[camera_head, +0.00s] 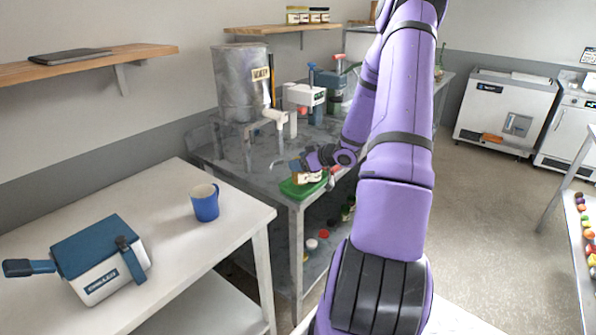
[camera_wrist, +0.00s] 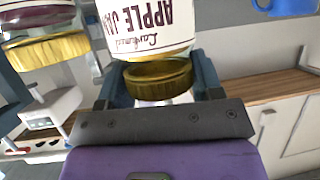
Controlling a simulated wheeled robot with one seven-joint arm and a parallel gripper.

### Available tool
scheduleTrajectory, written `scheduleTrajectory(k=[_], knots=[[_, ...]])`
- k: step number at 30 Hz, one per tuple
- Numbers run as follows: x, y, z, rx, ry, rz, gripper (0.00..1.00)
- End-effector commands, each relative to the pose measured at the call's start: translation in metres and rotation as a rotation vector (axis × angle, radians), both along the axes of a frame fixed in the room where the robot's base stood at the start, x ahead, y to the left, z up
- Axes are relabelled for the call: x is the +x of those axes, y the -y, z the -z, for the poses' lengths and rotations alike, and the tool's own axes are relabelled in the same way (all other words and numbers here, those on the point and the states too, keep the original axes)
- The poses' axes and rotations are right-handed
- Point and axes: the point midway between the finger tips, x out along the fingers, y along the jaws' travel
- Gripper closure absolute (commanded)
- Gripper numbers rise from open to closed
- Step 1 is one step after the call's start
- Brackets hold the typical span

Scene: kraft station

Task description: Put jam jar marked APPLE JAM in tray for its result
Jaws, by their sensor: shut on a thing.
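The jam jar marked APPLE JAM (camera_wrist: 148,25) has a cream label and a gold lid. In the wrist view its lid is between the two blue fingers of my gripper (camera_wrist: 162,78), which is shut on it. The lettering appears upside down in that view. In the head view my gripper (camera_head: 299,165) is at the front of the grey bench, over the green tray (camera_head: 290,190). A pale-labelled jar (camera_head: 309,177) shows just below it there. I cannot tell whether the held jar touches the tray.
A second gold-lidded jar (camera_wrist: 45,50) is close at left in the wrist view. A metal drum (camera_head: 240,80) and a white device (camera_head: 304,95) stand behind on the bench. A blue mug (camera_head: 205,203) and a blue-and-white case (camera_head: 100,260) are on the white table.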

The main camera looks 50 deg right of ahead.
Motion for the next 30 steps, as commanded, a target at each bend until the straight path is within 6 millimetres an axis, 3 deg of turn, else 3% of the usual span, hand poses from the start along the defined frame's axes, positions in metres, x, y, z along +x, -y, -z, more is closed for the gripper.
scheduleTrajectory(k=[2,9,21,22,23,30], knots=[[0.01,-0.004,0.001,0.0,0.001,-0.004,0.81],[0.008,-0.003,0.034,0.002,0.0,-0.001,0.81],[0.008,-0.003,0.038,0.001,0.001,-0.001,0.81],[0.008,-0.003,0.039,0.0,0.0,-0.001,0.38],[0.008,-0.003,0.038,0.0,0.0,-0.001,0.31],[0.007,-0.003,0.038,0.0,0.0,-0.001,0.29]])
